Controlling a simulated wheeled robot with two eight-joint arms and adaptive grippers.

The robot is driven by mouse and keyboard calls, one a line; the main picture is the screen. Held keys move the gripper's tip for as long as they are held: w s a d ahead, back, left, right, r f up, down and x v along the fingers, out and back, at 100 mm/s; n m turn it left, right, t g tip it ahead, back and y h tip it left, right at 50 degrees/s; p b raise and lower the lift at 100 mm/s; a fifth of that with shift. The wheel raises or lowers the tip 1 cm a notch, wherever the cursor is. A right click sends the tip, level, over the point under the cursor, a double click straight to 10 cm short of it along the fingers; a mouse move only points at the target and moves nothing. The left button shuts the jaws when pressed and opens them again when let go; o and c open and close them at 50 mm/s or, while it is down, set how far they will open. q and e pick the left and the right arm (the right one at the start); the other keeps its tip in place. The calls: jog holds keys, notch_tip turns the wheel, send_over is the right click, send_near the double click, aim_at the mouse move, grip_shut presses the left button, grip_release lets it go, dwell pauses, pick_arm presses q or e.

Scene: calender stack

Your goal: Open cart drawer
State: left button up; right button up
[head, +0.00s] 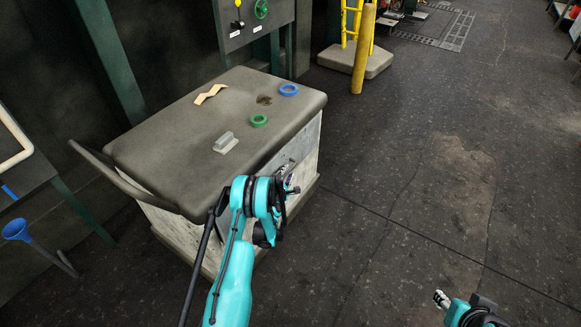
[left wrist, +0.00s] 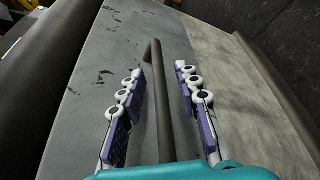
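The cart (head: 200,125) stands at left centre in the head view, with a grey top and worn light sides. My left gripper (head: 290,190) is at the cart's right side, below the edge of the top. In the left wrist view a dark bar handle (left wrist: 162,90) runs along a grey drawer front (left wrist: 110,50). My left gripper's purple-padded fingers (left wrist: 165,105) are apart, one on each side of the handle, with gaps showing. No drawer gap is visible. My right gripper (head: 441,298) is at the lower right of the head view, away from the cart; its fingers are too small to judge.
On the cart top lie a blue ring (head: 288,89), a green ring (head: 259,121), a grey block (head: 226,143) and a tan zigzag piece (head: 210,94). A push handle (head: 115,172) is at the cart's left end. A yellow post (head: 363,50) stands behind. The floor to the right is clear.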

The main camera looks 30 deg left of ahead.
pick_arm(q)
jog(key=shift+w+a+f, duration=0.1)
jog(key=shift+w+a, duration=0.05)
jog(key=shift+w, duration=0.25)
jog(key=shift+s+r, duration=0.15)
jog(key=shift+r, duration=0.05)
jog(key=shift+c, duration=0.7)
grip_shut()
jog(key=shift+f, duration=0.1)
